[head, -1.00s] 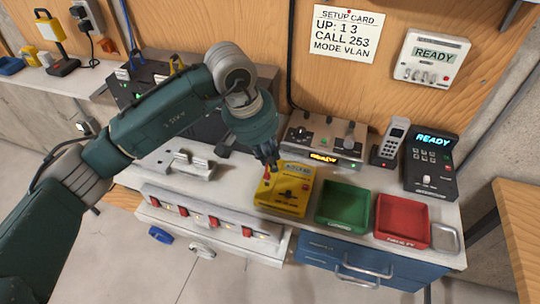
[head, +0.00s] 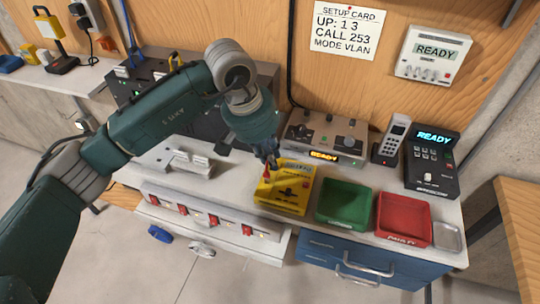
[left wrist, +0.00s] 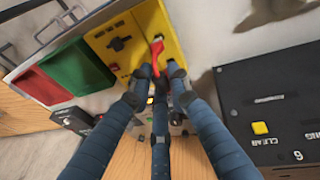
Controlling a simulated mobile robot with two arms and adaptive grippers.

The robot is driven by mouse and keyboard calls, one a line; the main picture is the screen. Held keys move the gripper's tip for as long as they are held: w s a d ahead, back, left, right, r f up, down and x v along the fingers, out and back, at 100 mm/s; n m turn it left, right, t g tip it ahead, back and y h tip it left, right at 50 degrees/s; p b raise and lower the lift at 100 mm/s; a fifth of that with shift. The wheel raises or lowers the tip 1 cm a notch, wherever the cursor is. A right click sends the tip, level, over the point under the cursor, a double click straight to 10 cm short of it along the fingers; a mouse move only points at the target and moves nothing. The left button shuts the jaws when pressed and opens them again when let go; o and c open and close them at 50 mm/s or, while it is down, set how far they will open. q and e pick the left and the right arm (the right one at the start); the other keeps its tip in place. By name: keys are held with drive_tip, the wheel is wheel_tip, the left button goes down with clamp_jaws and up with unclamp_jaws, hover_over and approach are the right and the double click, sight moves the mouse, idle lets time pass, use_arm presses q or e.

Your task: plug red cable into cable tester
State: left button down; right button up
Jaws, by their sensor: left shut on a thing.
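The cable tester is a yellow box (head: 284,197) on the bench, with a dark part on its top face. It also shows in the left wrist view (left wrist: 175,32). My left gripper (head: 270,160) points down at the tester's back left corner. It is shut on the red cable's plug (head: 267,172), which shows as a short red piece at the fingertips. In the left wrist view the red plug (left wrist: 156,48) is just beyond the fingertips (left wrist: 157,75), over the tester's edge. I cannot tell whether it sits in a socket. My right gripper is not in view.
A green tray (head: 344,205) and a red tray (head: 403,220) stand right of the tester. A grey device with knobs (head: 325,137) is behind it. A white strip with red switches (head: 210,215) runs along the front left. A handset (head: 390,140) stands at the right.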

use_arm(q)
drive_tip(key=shift+b, duration=0.35)
drive_tip(key=shift+f, duration=0.1)
idle(0.8)
drive_tip(key=shift+f+b, duration=0.1)
drive_tip(key=shift+b, duration=0.45)
idle(0.6)
drive_tip(key=shift+b, duration=0.5)
drive_tip(key=shift+f+b, duration=0.25)
drive_tip(key=shift+b, duration=0.4)
idle(0.5)
drive_tip(key=shift+f+b, duration=0.2)
drive_tip(key=shift+b, duration=0.45)
idle(0.9)
drive_tip(key=shift+f+b, duration=0.45)
drive_tip(key=shift+b, duration=0.65)
idle(1.3)
